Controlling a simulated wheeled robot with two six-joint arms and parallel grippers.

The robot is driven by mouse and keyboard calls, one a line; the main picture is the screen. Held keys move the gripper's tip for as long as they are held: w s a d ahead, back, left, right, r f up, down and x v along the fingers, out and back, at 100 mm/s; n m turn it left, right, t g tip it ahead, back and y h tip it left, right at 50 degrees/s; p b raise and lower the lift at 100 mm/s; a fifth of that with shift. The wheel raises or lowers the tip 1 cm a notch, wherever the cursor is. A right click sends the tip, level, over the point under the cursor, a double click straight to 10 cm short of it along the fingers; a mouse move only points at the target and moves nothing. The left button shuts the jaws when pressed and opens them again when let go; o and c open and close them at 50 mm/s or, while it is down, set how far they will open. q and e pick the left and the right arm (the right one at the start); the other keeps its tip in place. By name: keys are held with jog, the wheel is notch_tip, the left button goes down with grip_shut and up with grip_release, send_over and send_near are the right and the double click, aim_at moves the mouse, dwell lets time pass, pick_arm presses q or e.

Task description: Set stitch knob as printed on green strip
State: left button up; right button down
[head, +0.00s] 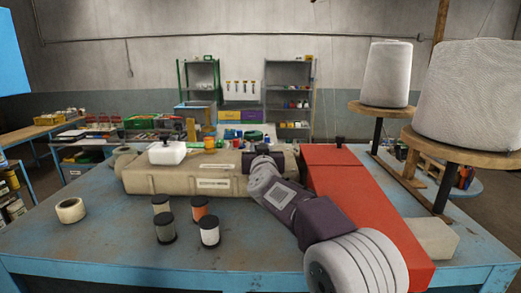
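A long beige machine body (150,180) lies across the blue table, with a pale printed label (213,183) on its front whose text is too small to read. I cannot make out the green strip or tell which part is the stitch knob. A small black knob (340,141) stands up at the far end of the red block (345,180). My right arm reaches in from the lower right, and its gripper end (262,160) is at the right part of the beige body. Its fingers are too small and dark to tell open from shut, or touching from apart. My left gripper is out of view.
Several small dark-capped spools (209,231) stand in front of the beige body. A cream roll (71,210) lies at the left. A white box with a black top (167,153) sits on the body. Large thread cones (387,75) stand on wooden discs at right.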

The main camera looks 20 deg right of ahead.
jog(key=shift+w+a+r+m+g+h+p, duration=0.15)
jog(key=shift+m+h+p, duration=0.35)
jog(key=shift+p, duration=0.9)
jog(key=shift+s+a+r+m+g+h+p, duration=0.1)
jog(key=shift+r+m+g+h+p, duration=0.15)
jog(key=shift+h+p, duration=0.85)
jog(key=shift+w+a+r+m+g+h+p, duration=0.15)
jog(key=shift+m+p, duration=0.3)
jog(key=shift+p, duration=1.3)
jog(key=shift+f+m+g+h, duration=0.25)
jog(key=shift+m+h, duration=0.15)
jog(key=shift+h, duration=0.25)
jog(key=f+m+h+b, duration=0.1)
jog(key=b, duration=0.1)
jog(key=shift+g+h+b, duration=0.35)
jog(key=shift+g+h, duration=0.05)
jog(key=shift+r+m+b, duration=0.15)
jog(key=shift+m+b, duration=0.15)
jog(key=shift+b, duration=0.1)
jog(key=c, duration=1)
grip_release()
